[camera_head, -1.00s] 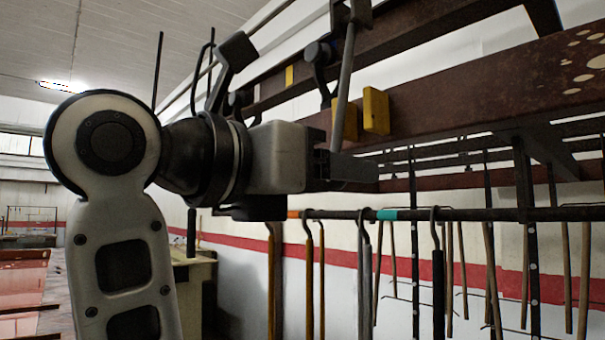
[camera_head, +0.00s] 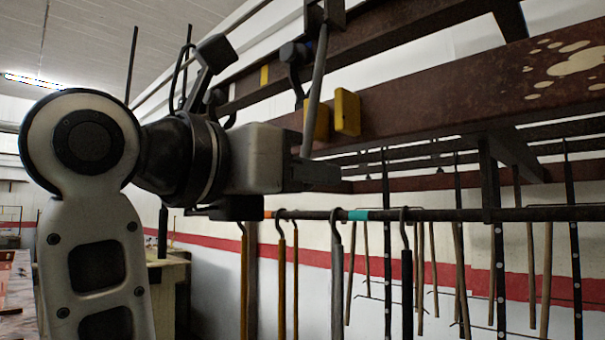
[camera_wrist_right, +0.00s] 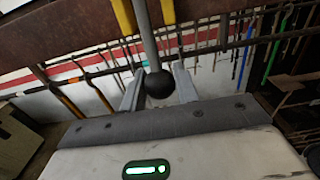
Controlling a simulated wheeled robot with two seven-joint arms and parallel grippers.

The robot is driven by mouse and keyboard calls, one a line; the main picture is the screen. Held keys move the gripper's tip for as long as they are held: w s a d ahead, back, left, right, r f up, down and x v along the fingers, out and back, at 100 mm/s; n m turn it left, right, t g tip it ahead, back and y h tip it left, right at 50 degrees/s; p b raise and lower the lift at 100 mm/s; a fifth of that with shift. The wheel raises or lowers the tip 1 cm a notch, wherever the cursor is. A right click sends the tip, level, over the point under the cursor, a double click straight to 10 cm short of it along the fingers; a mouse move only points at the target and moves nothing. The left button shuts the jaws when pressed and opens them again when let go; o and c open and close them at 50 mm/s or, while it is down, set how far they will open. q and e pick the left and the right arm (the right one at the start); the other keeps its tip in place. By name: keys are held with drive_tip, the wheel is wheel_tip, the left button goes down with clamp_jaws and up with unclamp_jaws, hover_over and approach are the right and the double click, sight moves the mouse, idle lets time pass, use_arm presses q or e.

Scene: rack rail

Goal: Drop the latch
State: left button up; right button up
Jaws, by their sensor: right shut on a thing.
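The latch is a grey lever (camera_head: 316,95) hanging from a dark bracket at the top, beside two yellow blocks (camera_head: 347,112) on a brown beam. Its lower end reaches my right gripper (camera_head: 318,174). In the right wrist view the lever (camera_wrist_right: 148,38) ends in a black ball knob (camera_wrist_right: 159,85), and my right gripper (camera_wrist_right: 159,91) has a finger on either side of the knob, shut on it. The lever leans slightly in the head view. In the head view the knob is hidden by the gripper. My left gripper is not in view.
Brown rack beams (camera_head: 450,80) run across above and behind the gripper. A dark rail (camera_head: 440,215) with several hanging hooks and rods passes just below it. A cabinet (camera_head: 168,275) stands behind my arm at the left.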

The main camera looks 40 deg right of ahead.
drive_tip(key=shift+d, duration=0.1)
drive_tip(key=shift+w+d+f, duration=0.1)
drive_tip(key=shift+d+f, duration=0.05)
drive_tip(key=shift+d, duration=1)
drive_tip(key=shift+w+d+f, duration=0.1)
drive_tip(key=shift+d, duration=1.05)
drive_tip(key=o, duration=0.9)
drive_tip(key=shift+d, duration=0.2)
drive_tip(key=shift+a, duration=0.1)
drive_tip(key=a, duration=0.7)
drive_tip(key=shift+s+p, duration=0.3)
drive_tip(key=shift+p, duration=0.05)
